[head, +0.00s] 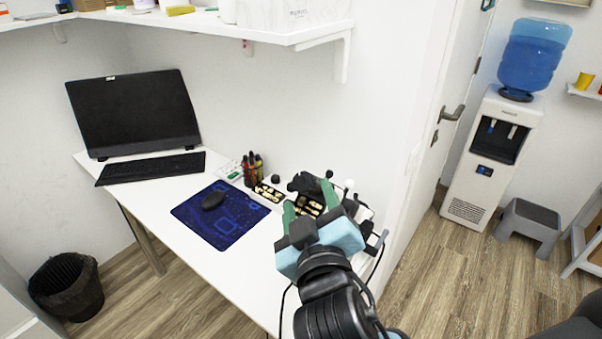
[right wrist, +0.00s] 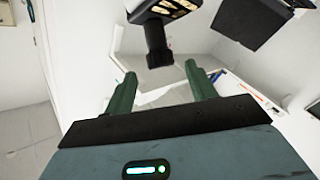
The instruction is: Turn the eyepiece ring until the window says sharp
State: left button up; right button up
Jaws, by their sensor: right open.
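My right gripper (head: 307,196) is over the right end of the white desk, its green fingers apart and nothing seen held between them. A dark device (head: 304,183) is just beyond the fingers, partly hidden by them. In the right wrist view my gripper (right wrist: 160,70) is open. A black stalk with a wider round end (right wrist: 158,58) shows between the fingertips in the picture; I cannot tell whether it touches them. I cannot make out an eyepiece ring for certain, and no window text is readable. My left gripper is not in view.
The white desk (head: 165,180) holds a monitor (head: 135,110), keyboard (head: 150,168), blue mat (head: 215,225) with a mouse (head: 213,200), pens (head: 252,170) and a black tray (head: 268,193) of small pale pieces. A white shelf (head: 290,38) overhangs. A door (head: 425,130) stands to the right.

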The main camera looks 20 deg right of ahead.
aim_at(300, 174)
jog(key=shift+w+d, duration=0.15)
jog(key=shift+w, duration=1.1)
jog(key=shift+w+d, duration=0.2)
jog(key=shift+w, duration=1.1)
jog(key=shift+w+d, duration=0.15)
jog(key=shift+w, duration=1.1)
jog(key=c, duration=1)
jog(key=shift+a+f+n+g+y, duration=0.1)
jog(key=shift+n+g+y, duration=0.25)
jog(key=shift+n+y, duration=0.5)
jog(key=shift+a+f+n+g+y, duration=0.1)
jog(key=shift+n+g+y, duration=0.25)
jog(key=shift+n+y, duration=0.45)
jog(key=o, duration=1)
jog(key=shift+s+d+r, duration=0.1)
jog(key=shift+s+r, duration=0.1)
jog(key=shift+s, duration=1.1)
jog(key=shift+s+r, duration=0.2)
jog(key=shift+s, duration=1.1)
jog(key=shift+s+d+r, duration=0.1)
jog(key=shift+s+r, duration=0.1)
jog(key=shift+s, duration=1.1)
